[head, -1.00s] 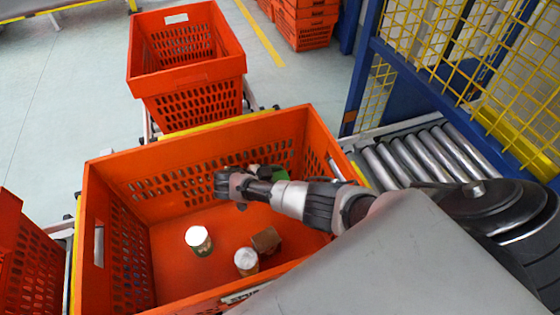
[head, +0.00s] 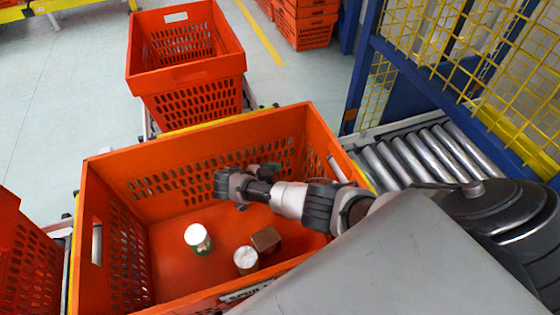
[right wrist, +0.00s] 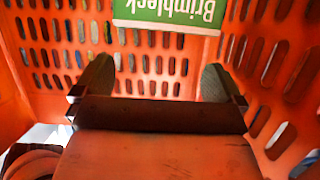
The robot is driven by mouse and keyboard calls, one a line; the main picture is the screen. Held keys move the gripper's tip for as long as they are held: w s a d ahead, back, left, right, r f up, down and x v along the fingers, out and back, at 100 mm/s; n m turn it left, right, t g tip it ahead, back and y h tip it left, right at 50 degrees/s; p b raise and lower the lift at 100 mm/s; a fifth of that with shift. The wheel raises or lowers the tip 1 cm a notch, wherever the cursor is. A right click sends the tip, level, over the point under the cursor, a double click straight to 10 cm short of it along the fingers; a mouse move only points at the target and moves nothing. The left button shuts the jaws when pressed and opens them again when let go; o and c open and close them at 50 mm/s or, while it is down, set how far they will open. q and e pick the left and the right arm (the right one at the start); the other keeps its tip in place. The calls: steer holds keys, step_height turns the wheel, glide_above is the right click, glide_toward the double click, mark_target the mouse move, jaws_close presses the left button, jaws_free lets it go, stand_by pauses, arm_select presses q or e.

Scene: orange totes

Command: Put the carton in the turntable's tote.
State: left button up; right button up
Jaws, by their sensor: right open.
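A small brown box, which looks like a carton (head: 266,240), lies on the floor of the near orange tote (head: 180,272). My right gripper (head: 232,192) is inside this tote's opening, above and a little left of the box, and apart from it. It is open, with its two dark fingers spread in the right wrist view (right wrist: 158,85). Nothing shows held between them. A green item with white upside-down lettering (right wrist: 168,12) is at the top of the right wrist view, beyond the fingers. Its green also shows behind my gripper in the head view (head: 273,167), mostly hidden.
Two cans with pale lids (head: 198,238) (head: 246,259) stand left of the box. Another orange tote (head: 190,75) stands behind, and part of one (head: 30,260) shows at the left. A roller conveyor (head: 430,150) and yellow mesh fence (head: 480,60) are at the right.

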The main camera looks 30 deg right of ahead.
steer(key=shift+r, duration=0.1)
steer(key=shift+r+p, duration=0.25)
steer(key=shift+p, duration=0.05)
steer(key=shift+r+p, duration=0.5)
steer(key=shift+r, duration=0.05)
steer(key=v, duration=1.1)
steer(key=shift+a+f+p, duration=0.15)
steer(key=shift+a+p, duration=0.15)
steer(key=shift+a, duration=0.2)
steer(key=shift+w, duration=0.2)
